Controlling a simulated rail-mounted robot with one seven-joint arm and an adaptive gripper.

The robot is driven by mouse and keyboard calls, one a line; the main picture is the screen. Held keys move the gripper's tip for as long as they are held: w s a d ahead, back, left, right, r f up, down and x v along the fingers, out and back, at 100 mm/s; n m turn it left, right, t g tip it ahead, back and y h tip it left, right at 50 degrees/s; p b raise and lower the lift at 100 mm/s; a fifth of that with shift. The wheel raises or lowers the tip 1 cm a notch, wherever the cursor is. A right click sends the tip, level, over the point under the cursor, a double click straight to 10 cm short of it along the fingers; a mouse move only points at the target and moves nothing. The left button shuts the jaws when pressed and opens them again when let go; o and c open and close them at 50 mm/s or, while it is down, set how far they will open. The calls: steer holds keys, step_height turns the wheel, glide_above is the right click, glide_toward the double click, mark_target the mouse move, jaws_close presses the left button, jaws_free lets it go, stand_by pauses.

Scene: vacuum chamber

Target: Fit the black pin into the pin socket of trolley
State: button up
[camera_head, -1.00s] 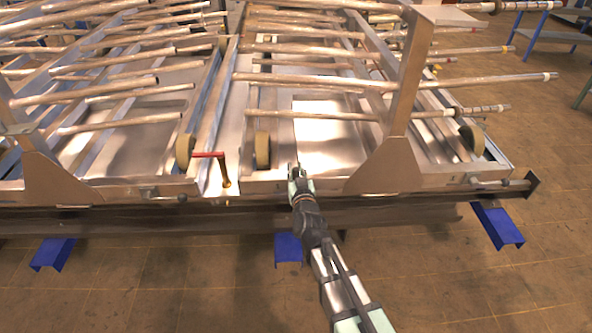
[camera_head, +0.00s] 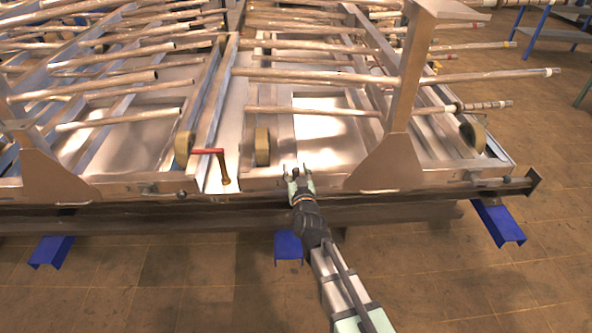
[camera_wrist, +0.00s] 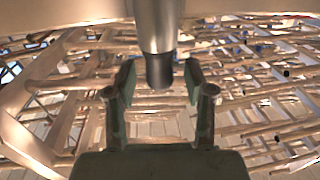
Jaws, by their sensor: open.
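My gripper (camera_head: 297,170) is open at the front edge of the metal trolley (camera_head: 120,187), right of the red-handled crank. In the wrist view my gripper (camera_wrist: 160,76) has its two fingers apart. A grey metal cylinder (camera_wrist: 160,25) with a dark lower end (camera_wrist: 160,72) comes down from the top of the picture and shows between the fingers. I see a gap on both sides of it and cannot tell its depth. I cannot tell whether its dark end is the black pin. I cannot make out the pin socket in either view.
A red-handled crank (camera_head: 208,152) stands left of my gripper. An upright metal post (camera_head: 405,100) rises to the right. Long pipes (camera_head: 385,80) lie across the trolley. Blue supports (camera_head: 498,225) show below. The floor (camera_head: 150,290) in front is clear.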

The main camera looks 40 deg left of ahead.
steer(key=v, duration=1.2)
